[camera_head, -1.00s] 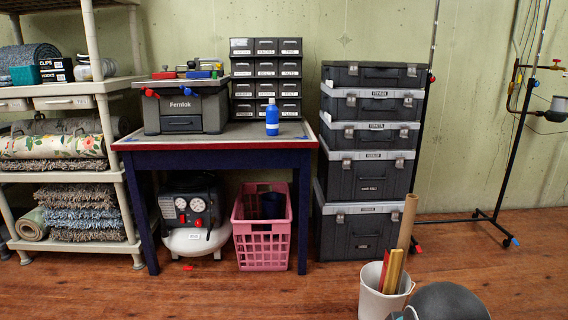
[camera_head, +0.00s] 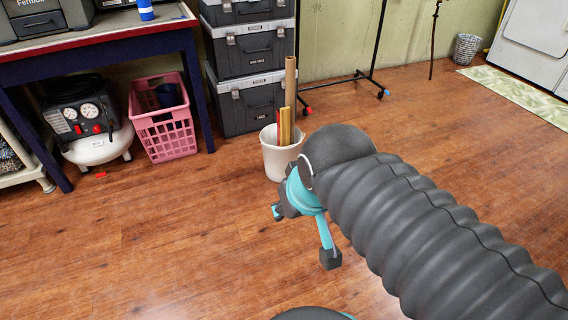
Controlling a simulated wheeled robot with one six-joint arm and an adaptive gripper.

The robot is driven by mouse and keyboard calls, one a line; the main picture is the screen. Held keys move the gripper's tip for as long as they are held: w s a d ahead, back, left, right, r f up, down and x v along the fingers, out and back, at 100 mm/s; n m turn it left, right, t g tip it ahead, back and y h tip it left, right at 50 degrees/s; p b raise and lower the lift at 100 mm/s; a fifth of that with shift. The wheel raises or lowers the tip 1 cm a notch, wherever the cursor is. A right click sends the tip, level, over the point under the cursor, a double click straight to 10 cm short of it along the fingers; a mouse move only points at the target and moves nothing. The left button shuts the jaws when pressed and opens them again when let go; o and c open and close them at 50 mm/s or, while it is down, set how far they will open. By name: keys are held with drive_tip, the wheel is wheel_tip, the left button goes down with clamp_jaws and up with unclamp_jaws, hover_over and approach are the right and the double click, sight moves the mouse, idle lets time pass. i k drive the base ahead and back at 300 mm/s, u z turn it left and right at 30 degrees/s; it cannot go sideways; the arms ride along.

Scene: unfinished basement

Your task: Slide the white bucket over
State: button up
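The white bucket (camera_head: 276,160) stands upright on the wooden floor, in front of the stacked dark toolboxes. A brown tube and red and yellow sticks stand up out of it. My gripper (camera_head: 304,240) is low in front of the bucket, with teal fingers ending in dark pads. The fingers look spread apart with nothing between them. My dark ribbed arm comes in from the lower right and its rounded end overlaps the bucket's right side in the picture. I cannot tell whether any part of the arm touches the bucket.
Dark toolboxes (camera_head: 249,95) are stacked behind the bucket. A pink crate (camera_head: 165,138) and a compressor (camera_head: 95,150) sit under the blue table (camera_head: 130,45) at left. A black stand (camera_head: 345,78) is behind right. The floor (camera_head: 150,250) is clear at front left and at right.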

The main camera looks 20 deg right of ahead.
sight(276, 160)
drive_tip(key=z, duration=0.8)
drive_tip(key=i, duration=0.25)
drive_tip(key=k, duration=0.35)
drive_tip(key=u, duration=1.35)
drive_tip(key=i, duration=1.3)
drive_tip(key=z, duration=0.65)
